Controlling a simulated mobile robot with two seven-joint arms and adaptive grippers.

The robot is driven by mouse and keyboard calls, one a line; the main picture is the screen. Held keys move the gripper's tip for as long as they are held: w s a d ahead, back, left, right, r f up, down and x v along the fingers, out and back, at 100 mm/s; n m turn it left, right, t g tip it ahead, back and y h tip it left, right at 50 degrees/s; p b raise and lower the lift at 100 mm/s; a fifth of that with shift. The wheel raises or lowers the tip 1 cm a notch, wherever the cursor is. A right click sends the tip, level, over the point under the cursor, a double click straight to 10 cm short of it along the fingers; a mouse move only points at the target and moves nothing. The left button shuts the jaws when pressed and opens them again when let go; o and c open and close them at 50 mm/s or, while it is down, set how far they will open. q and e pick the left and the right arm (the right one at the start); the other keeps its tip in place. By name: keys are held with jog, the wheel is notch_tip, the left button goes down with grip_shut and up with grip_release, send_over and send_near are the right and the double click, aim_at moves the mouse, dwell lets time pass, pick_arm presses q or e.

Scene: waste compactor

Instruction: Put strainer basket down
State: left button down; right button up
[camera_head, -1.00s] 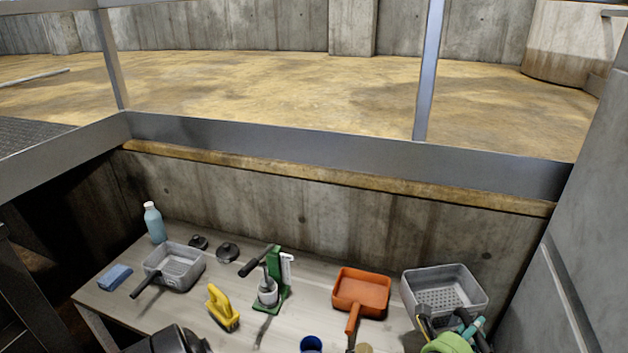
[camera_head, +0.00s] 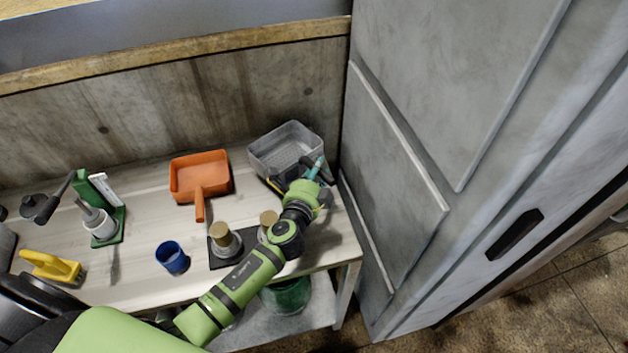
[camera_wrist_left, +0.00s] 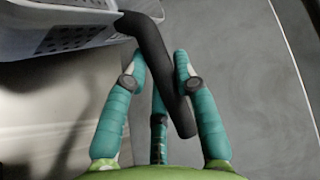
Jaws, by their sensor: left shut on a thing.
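The strainer basket (camera_head: 268,155) is a grey, open, rectangular basket with a perforated floor. It is at the back right end of the table in the head view, close to the concrete wall. My left gripper (camera_head: 312,170) is at its near right side, with the arm reaching in from the lower left. In the left wrist view, the teal fingers of my left gripper (camera_wrist_left: 162,75) are shut around the basket's black handle (camera_wrist_left: 152,48). The basket's pale perforated side (camera_wrist_left: 70,38) fills the upper left there. I cannot tell whether its underside touches the tabletop. My right gripper is out of view.
The table (camera_head: 140,200) also holds an orange scoop (camera_head: 198,172), a blue cup (camera_head: 172,257), a green-based press (camera_head: 105,222), a yellow-handled tool (camera_head: 50,267) and brass-topped pieces (camera_head: 224,238). A tall grey metal cabinet (camera_head: 430,130) stands close on the right.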

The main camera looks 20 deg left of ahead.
pick_arm(q)
notch_tip(320, 180, down, 3)
jog(key=shift+r+b, duration=0.2)
jog(key=shift+b, duration=0.45)
jog(key=shift+f, duration=0.5)
jog(key=shift+f+b, duration=0.1)
jog(key=shift+b, duration=0.25)
jog(key=c, duration=1)
grip_release()
jog(key=shift+s, duration=0.1)
